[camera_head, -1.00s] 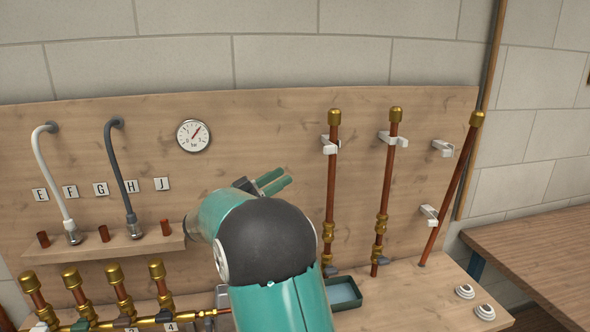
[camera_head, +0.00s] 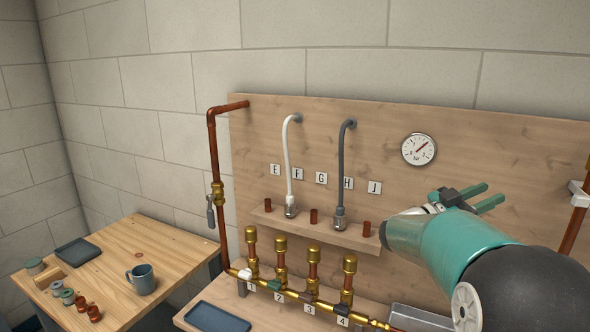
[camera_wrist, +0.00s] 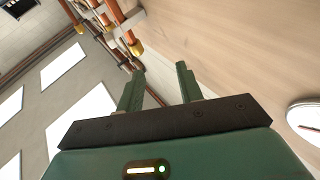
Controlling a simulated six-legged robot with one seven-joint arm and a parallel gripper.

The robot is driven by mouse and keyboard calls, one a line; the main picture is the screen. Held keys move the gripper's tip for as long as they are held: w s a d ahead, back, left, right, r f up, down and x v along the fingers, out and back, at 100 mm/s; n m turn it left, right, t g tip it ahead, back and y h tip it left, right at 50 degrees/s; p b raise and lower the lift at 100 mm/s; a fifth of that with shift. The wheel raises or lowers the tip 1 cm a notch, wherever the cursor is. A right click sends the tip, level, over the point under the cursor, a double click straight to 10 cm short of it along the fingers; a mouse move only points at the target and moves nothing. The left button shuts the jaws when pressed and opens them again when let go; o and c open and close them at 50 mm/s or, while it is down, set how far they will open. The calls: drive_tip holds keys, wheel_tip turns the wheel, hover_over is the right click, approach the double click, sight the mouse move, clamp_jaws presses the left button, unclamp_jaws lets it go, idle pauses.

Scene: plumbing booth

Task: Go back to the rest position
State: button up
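My gripper (camera_head: 476,197) is at the right in the head view, held up in front of the wooden board (camera_head: 385,195), below and to the right of the pressure gauge (camera_head: 418,149). Its two green fingers are apart with nothing between them, as the wrist view (camera_wrist: 162,85) also shows. The gauge is partly cut off at the right edge of the wrist view (camera_wrist: 308,118).
A brass manifold (camera_head: 290,296) with several capped copper stubs runs along the board's foot. A white hose (camera_head: 287,165) and a grey hose (camera_head: 342,175) hang above a small shelf (camera_head: 268,216). A side table (camera_head: 165,245) at left holds a mug (camera_head: 141,279).

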drive_tip(key=w+a+r+n+t+y, duration=0.2)
drive_tip(key=a+n+t+y, duration=0.25)
drive_tip(key=t, duration=0.25)
drive_tip(key=w+a+r+n+t+y, duration=0.2)
drive_tip(key=w+a+n+t+y, duration=0.1)
drive_tip(key=a+n+t+y, duration=0.25)
drive_tip(key=s+a+f+n+t+y, duration=0.1)
drive_tip(key=s+a+f+n+y, duration=0.15)
drive_tip(key=a+y, duration=0.35)
drive_tip(key=s+a+f+n+t+y, duration=0.1)
drive_tip(key=s+a+f+n+y, duration=0.15)
drive_tip(key=a, duration=0.45)
drive_tip(key=s+a+f+n+g+y, duration=0.1)
drive_tip(key=s+a+f+g, duration=0.1)
drive_tip(key=s+f, duration=0.3)
drive_tip(key=s+a+f+n+g+y, duration=0.1)
drive_tip(key=s+f+g, duration=0.3)
drive_tip(key=s, duration=0.7)
drive_tip(key=s+a+f+n+g+y, duration=0.1)
drive_tip(key=s+a+f+g, duration=0.2)
drive_tip(key=s+f, duration=0.3)
drive_tip(key=s+g, duration=0.1)
drive_tip(key=s, duration=0.1)
drive_tip(key=shift+s+f+y, duration=0.3)
drive_tip(key=shift+f+y, duration=0.05)
drive_tip(key=shift+f, duration=0.05)
